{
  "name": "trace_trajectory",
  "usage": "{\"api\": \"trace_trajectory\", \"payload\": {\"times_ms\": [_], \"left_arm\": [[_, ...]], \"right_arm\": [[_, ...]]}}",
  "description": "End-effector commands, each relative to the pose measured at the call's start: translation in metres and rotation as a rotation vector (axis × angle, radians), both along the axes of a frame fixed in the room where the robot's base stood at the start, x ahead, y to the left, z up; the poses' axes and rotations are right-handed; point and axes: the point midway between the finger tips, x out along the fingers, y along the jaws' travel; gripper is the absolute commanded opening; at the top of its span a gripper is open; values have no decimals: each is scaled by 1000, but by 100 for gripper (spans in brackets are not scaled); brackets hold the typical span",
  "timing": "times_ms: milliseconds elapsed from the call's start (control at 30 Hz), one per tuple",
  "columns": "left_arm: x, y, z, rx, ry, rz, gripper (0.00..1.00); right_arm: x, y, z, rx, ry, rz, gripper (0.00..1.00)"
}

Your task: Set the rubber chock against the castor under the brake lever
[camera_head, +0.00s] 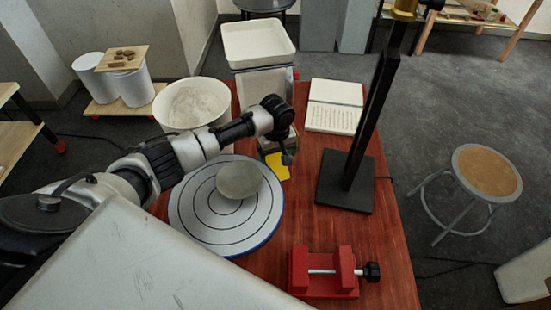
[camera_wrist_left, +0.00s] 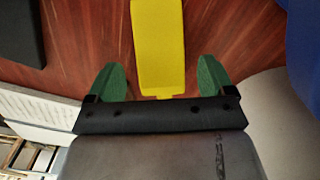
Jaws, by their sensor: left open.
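A flat yellow piece (camera_head: 280,168) lies on the red wooden table; I cannot tell whether it is the chock. It also shows in the left wrist view (camera_wrist_left: 158,45). My left gripper (camera_head: 284,152) is over it, and its green fingertips (camera_wrist_left: 158,80) are apart, one on each side of the yellow piece, with gaps between. I see nothing held. I cannot make out a brake lever. My right gripper is not in view.
A round ringed board (camera_head: 190,215) with a grey disc (camera_head: 239,181), a red vise (camera_head: 322,273), a black stand (camera_head: 345,195) and an open book (camera_head: 334,106) are on the table. A white bucket (camera_head: 192,104) stands behind the board. A stool (camera_head: 487,172) is at right.

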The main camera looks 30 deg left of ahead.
Motion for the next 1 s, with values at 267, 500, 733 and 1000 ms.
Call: {"api": "trace_trajectory", "payload": {"times_ms": [267,500,733,1000], "left_arm": [[0,1,-18,1,-1,1,83],[0,1,-18,1,-1,1,66],[0,1,-18,1,-1,1,31],[0,1,-17,1,-2,1,22]], "right_arm": [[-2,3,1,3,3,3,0],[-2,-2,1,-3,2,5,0],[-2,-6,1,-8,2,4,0],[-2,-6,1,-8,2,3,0]]}}
